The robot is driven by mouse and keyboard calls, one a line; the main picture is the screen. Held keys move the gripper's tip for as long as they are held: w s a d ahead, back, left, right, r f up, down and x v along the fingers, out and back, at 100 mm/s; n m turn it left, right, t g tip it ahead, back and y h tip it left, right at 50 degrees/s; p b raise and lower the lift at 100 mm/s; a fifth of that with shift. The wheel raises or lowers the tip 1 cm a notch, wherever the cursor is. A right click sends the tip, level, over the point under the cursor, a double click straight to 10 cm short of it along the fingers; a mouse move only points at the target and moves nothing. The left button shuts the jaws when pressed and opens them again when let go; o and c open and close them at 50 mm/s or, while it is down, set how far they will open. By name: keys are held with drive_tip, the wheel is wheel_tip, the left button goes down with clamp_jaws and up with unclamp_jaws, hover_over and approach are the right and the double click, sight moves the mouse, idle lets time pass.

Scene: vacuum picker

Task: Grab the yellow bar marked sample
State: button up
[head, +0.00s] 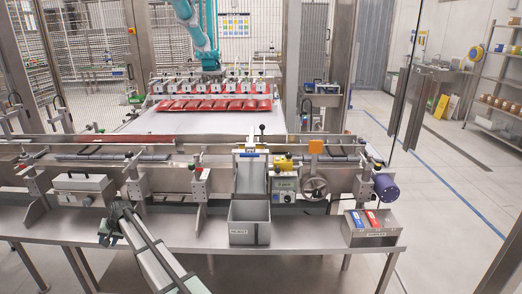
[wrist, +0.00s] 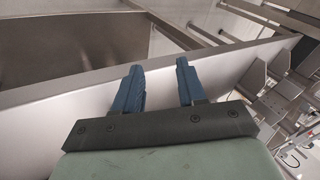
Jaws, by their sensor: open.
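I cannot make out a yellow bar marked sample for certain in either view. A small steel box (head: 371,228) at the right end of the front bench holds a blue bar (head: 357,219) and a red bar (head: 373,218); the label on its front is too small to read surely. A yellow part (head: 283,164) sits on the machine behind, right of the chute. My gripper (wrist: 160,67) shows in the wrist view with its two blue fingers apart and nothing between them. My arm reaches in from the bottom of the head view, left of the reject bin.
A grey bin (head: 249,223) labelled reject stands below the chute (head: 251,178). The bench (head: 190,234) has free room beside the bin.

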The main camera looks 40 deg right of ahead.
drive_tip(key=w+d+r+t, duration=0.1)
drive_tip(key=w+d+r, duration=0.1)
drive_tip(key=w+r, duration=0.5)
drive_tip(key=w+d+r+m+t, duration=0.1)
drive_tip(key=w+r, duration=0.2)
drive_tip(key=r, duration=0.7)
drive_tip(key=w+d+r+t, duration=0.2)
drive_tip(key=w+r, duration=0.2)
drive_tip(key=r, duration=0.5)
drive_tip(key=w+d+r+m, duration=0.1)
drive_tip(key=d+r, duration=0.2)
drive_tip(key=d, duration=0.4)
drive_tip(key=w+d+r, duration=0.2)
drive_tip(key=d+r, duration=0.1)
drive_tip(key=d, duration=0.3)
drive_tip(key=s+d+g+h, duration=0.15)
drive_tip(key=s+d, duration=0.35)
drive_tip(key=d, duration=0.8)
drive_tip(key=s+d+r+h, duration=0.15)
drive_tip(key=s+d, duration=0.35)
drive_tip(key=d, duration=0.7)
drive_tip(key=s+d+h, duration=0.2)
drive_tip(key=s+d, duration=0.2)
drive_tip(key=d, duration=0.9)
drive_tip(key=s+d+m+g+h, duration=0.2)
drive_tip(key=s+d+g, duration=0.3)
drive_tip(key=s+d, duration=2.35)
drive_tip(key=x, duration=1.2)
drive_tip(key=shift+w+f, duration=0.15)
drive_tip(key=shift+w, duration=0.25)
